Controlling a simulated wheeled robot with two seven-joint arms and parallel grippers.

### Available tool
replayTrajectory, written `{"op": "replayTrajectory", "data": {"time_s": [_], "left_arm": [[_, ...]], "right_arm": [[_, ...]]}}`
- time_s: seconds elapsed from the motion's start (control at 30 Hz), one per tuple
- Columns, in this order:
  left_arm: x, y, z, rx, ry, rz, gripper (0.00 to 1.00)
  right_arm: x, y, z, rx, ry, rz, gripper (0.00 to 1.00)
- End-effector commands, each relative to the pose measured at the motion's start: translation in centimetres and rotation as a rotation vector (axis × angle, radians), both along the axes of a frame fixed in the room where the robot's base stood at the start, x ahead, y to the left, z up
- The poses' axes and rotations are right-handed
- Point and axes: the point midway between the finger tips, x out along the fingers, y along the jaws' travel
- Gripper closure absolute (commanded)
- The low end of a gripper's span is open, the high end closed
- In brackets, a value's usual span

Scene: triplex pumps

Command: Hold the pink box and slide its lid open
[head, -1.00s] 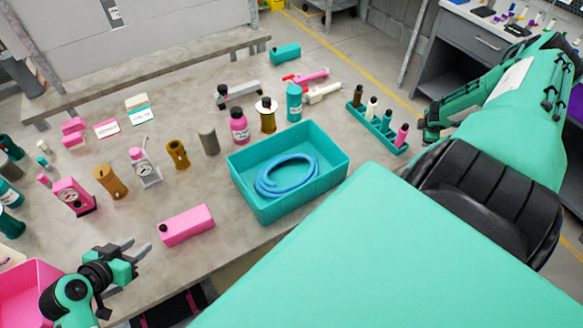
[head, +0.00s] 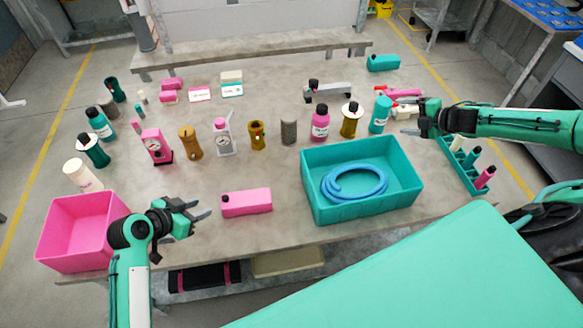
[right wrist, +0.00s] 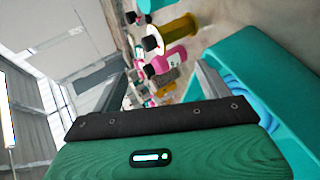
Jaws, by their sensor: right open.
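The pink box (head: 246,202) is a long block with a dark round knob on its left end. It lies on the table near the front edge, left of the teal bin. My left gripper (head: 201,208) is open and empty, just left of the box's knob end, with a small gap. My right gripper (head: 406,118) is open and empty above the table at the right, near a teal bottle and beyond the bin. In the right wrist view its open fingers (right wrist: 170,78) frame bottles in the distance; the pink box cannot be made out there.
The teal bin (head: 313,195) with a coiled blue hose stands right of the box. A pink bin (head: 52,230) stands at the left table corner. Several bottles and gauges line the table behind the box. A teal rack (head: 462,172) stands at the right.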

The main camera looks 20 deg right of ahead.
Motion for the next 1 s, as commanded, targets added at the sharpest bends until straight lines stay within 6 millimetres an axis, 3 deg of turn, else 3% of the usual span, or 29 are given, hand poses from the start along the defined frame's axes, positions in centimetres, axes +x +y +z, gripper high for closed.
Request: {"op": "replayTrajectory", "data": {"time_s": [0.03, 0.2, 0.5, 0.7, 1.0], "left_arm": [[0.0, 0.0, 0.0, 0.0, 0.0, 0.0, 0.64], [0.0, 0.0, 0.0, 0.0, 0.0, 0.0, 0.64], [0.0, 0.0, 0.0, 0.0, 0.0, 0.0, 0.64], [0.0, 0.0, 0.0, 0.0, 0.0, 0.0, 0.64], [0.0, 0.0, 0.0, 0.0, 0.0, 0.0, 0.64]], "right_arm": [[1.0, 2.8, 0.1, 0.015, -0.027, 0.082, 0.22], [2.7, 11.4, 0.6, 0.037, -0.096, 0.362, 0.22], [2.6, 24.6, 1.4, 0.012, -0.156, 0.858, 0.22], [1.4, 31.2, 1.5, -0.073, -0.15, 1.17, 0.22], [0.5, 37.4, 1.0, -0.323, -0.07, 1.565, 0.22]]}}
